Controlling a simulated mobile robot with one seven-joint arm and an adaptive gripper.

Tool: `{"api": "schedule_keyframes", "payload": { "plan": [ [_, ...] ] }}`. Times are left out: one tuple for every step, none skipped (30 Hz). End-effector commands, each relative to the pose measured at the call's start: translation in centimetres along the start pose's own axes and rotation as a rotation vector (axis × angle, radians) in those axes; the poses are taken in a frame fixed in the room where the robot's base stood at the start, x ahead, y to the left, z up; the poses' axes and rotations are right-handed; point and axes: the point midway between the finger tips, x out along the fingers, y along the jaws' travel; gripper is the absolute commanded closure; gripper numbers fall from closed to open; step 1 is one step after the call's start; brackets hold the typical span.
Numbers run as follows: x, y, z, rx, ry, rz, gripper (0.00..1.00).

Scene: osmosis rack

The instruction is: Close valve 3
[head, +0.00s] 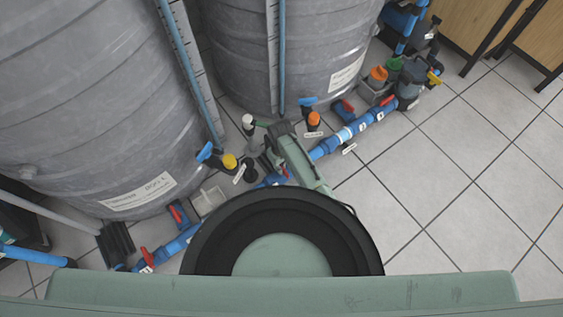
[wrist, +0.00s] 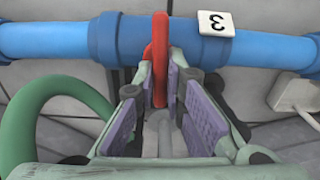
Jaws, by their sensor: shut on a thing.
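The red handle of valve 3 (wrist: 160,50) shows in the wrist view, standing out from the blue pipe (wrist: 255,45) and lying across the pipe's line in the picture. A white tag with a black 3 (wrist: 216,23) sits on the pipe just right of the handle. My gripper (wrist: 161,78) has its purple pads on both sides of the handle and is shut on it. In the head view my arm covers the handle and the fingertips.
Two large grey tanks (head: 90,90) stand behind the pipe. Other red-handled valves (head: 147,257) sit along the pipe, with blue (head: 204,152) and orange (head: 314,119) fittings close to my arm. A green hose (wrist: 25,120) curves at left in the wrist view. Tiled floor (head: 450,180) is clear at right.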

Motion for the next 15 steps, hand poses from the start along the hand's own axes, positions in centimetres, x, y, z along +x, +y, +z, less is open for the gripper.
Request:
{"api": "schedule_keyframes", "payload": {
  "plan": [
    [-1.2, 0.7, -0.3, 0.015, 0.014, 0.014, 1.00],
    [-1.1, 0.7, -0.2, 0.022, 0.012, 0.014, 1.00],
    [-1.0, 0.7, -0.1, 0.030, 0.011, 0.014, 1.00],
    [-0.9, 0.7, 0.0, 0.035, 0.010, 0.014, 1.00],
    [-0.8, 0.7, 0.1, 0.040, 0.007, 0.014, 1.00],
    [-0.7, 0.6, 0.2, 0.045, 0.005, 0.013, 1.00],
    [-0.6, 0.6, 0.4, 0.049, 0.002, 0.013, 1.00],
    [-0.5, 0.6, 0.5, 0.052, 0.000, 0.012, 1.00],
    [-0.3, 0.6, 0.6, 0.055, -0.003, 0.012, 1.00],
    [-0.3, 0.5, 0.7, 0.056, -0.005, 0.012, 1.00],
    [-0.2, 0.5, 0.8, 0.058, -0.007, 0.011, 1.00],
    [-0.1, 0.5, 0.9, 0.060, -0.009, 0.010, 1.00],
    [0.0, 0.4, 1.0, 0.062, -0.011, 0.010, 1.00],
    [0.1, 0.4, 1.1, 0.063, -0.013, 0.009, 1.00],
    [0.1, 0.4, 1.2, 0.064, -0.015, 0.008, 1.00]
  ]
}}
